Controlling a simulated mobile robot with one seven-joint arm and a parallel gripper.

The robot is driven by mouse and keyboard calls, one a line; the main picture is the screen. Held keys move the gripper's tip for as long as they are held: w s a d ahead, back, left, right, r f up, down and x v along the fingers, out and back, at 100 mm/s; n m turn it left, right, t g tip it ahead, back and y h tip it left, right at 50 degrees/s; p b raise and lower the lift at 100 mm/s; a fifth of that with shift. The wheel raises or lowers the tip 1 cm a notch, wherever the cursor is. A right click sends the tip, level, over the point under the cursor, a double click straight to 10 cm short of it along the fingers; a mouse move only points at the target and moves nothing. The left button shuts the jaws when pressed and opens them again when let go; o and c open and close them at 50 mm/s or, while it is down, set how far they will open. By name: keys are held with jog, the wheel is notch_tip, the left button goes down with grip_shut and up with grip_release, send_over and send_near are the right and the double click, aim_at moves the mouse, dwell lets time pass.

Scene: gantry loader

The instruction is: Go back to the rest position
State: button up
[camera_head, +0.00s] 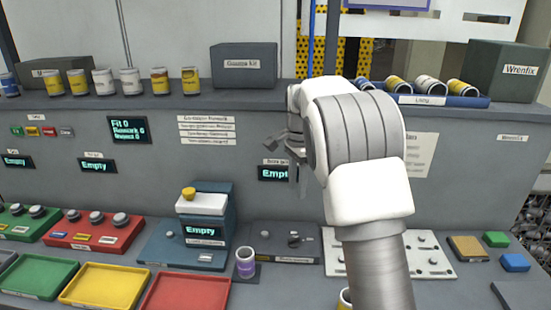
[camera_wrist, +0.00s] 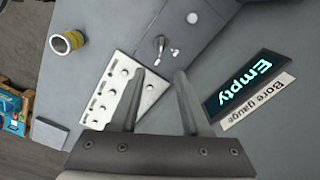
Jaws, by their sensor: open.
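My gripper (camera_wrist: 158,105) is open, with its two fingers apart and nothing between them in the wrist view. In the head view my gripper (camera_head: 290,150) is small and partly hidden by my white and grey arm, raised in front of the bench's back panel. It is above the bench top, near the display reading "Empty" (camera_head: 273,173). That display, with a "Bore gauge" label beside it, also shows in the wrist view (camera_wrist: 245,85). A dark grey fixture (camera_head: 270,240) and a white plate with round knobs (camera_head: 435,262) lie below it on the bench.
A purple-banded cylinder (camera_head: 245,263) stands on a small dark base. A blue station (camera_head: 205,235) with a yellow button is left of it. Green, yellow and red trays (camera_head: 100,285) line the front left. The upper shelf holds several cylinders, a grey box (camera_head: 244,68) and a blue tray (camera_head: 440,100).

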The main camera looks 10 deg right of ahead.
jog(key=s+r+n+t, duration=0.1)
jog(key=s+r+n, duration=0.3)
jog(key=s, duration=0.5)
jog(key=s+r+n+t, duration=0.2)
jog(key=s+r+n, duration=0.1)
jog(key=s+r, duration=0.5)
jog(key=s+f+n+t, duration=0.1)
jog(key=s+f+n, duration=0.1)
jog(key=s, duration=0.6)
jog(key=s+f+n+t, duration=0.1)
jog(key=s+f+n, duration=0.2)
jog(key=s, duration=0.6)
jog(key=shift+s+f+n, duration=0.15)
jog(key=shift+f+n, duration=0.15)
jog(key=shift+n, duration=0.7)
